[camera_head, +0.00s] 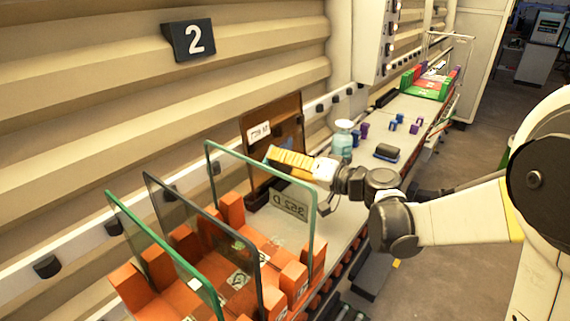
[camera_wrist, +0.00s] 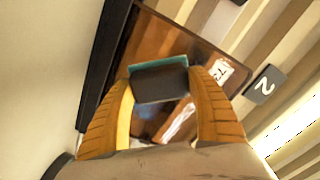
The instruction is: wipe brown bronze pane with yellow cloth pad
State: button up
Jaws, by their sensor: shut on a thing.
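The brown bronze pane (camera_head: 287,112) stands upright in a dark base near the wall, with a white label on its upper left. It fills the middle of the wrist view (camera_wrist: 158,42), with pale streaks low on it. My gripper (camera_head: 270,157) is at the pane's front. In the wrist view its two orange ribbed fingers (camera_wrist: 160,85) are shut on a pad (camera_wrist: 160,84) with a dark grey back and a teal edge. No yellow face of this pad shows. I cannot tell whether the pad touches the pane.
A clear glass pane (camera_head: 258,160) stands just in front, with more panes in orange blocks (camera_head: 232,210) at lower left. A spray bottle (camera_head: 342,140), a dark pad with a blue edge (camera_head: 386,152) and small purple and blue pieces lie along the bench to the right.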

aim_at(294, 143)
jog(key=shift+w+a+f, duration=0.1)
jog(key=shift+w+a, duration=0.3)
jog(key=shift+a, duration=0.15)
jog(key=shift+w+d+b, duration=0.4)
jog(key=shift+w+d, duration=0.8)
jog(key=shift+w, duration=0.2)
jog(key=shift+w+d+b, duration=0.15)
jog(key=shift+w+d, duration=0.55)
jog(key=shift+w, duration=0.25)
jog(key=shift+w+d+b, duration=0.15)
jog(key=shift+w+d, duration=0.5)
jog(key=shift+w, duration=0.3)
jog(key=shift+w+d+b, duration=0.15)
jog(key=shift+w+d, duration=0.55)
jog(key=shift+w, duration=0.25)
jog(key=shift+s+a, duration=1.1)
jog(key=shift+s, duration=0.3)
jog(key=shift+s+a, duration=1.1)
jog(key=shift+s, duration=0.35)
jog(key=shift+s+a, duration=1.1)
jog(key=shift+s, duration=0.3)
jog(key=shift+v, duration=2.95)
jog(key=shift+d, duration=0.1)
